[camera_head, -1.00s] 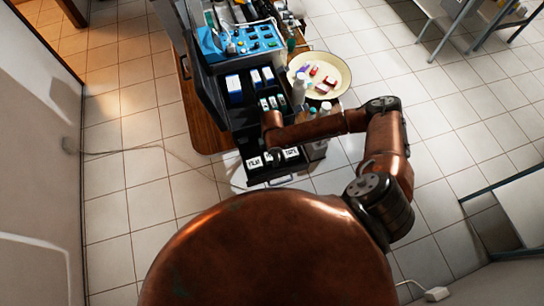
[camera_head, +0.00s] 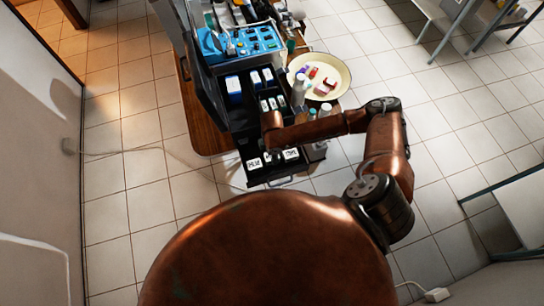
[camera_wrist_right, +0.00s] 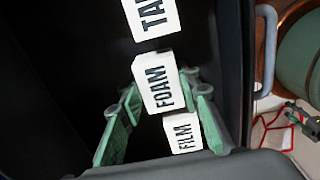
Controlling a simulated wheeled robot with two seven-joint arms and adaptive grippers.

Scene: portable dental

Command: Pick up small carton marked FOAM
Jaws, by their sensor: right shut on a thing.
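The small white carton marked FOAM (camera_wrist_right: 158,82) is between the green fingers of my right gripper (camera_wrist_right: 163,90) in the right wrist view. The gripper is shut on it, one finger at each side. The carton marked FILM (camera_wrist_right: 183,132) shows beyond it toward the bottom, and the carton marked with "TA" (camera_wrist_right: 152,17) is cut off at the top. In the head view, the FILM carton (camera_head: 254,163) and another white carton (camera_head: 291,154) lie in the lowest dark drawer; my right wrist hides much of the space between them. My left gripper is out of view.
Above the open drawer (camera_head: 273,175) is another compartment with blue-and-white boxes (camera_head: 234,88). A blue tool panel (camera_head: 240,42) stands behind. A round cream tray (camera_head: 340,70) with small items and white bottles (camera_head: 299,90) is to the right. The drawer's walls are close around the gripper.

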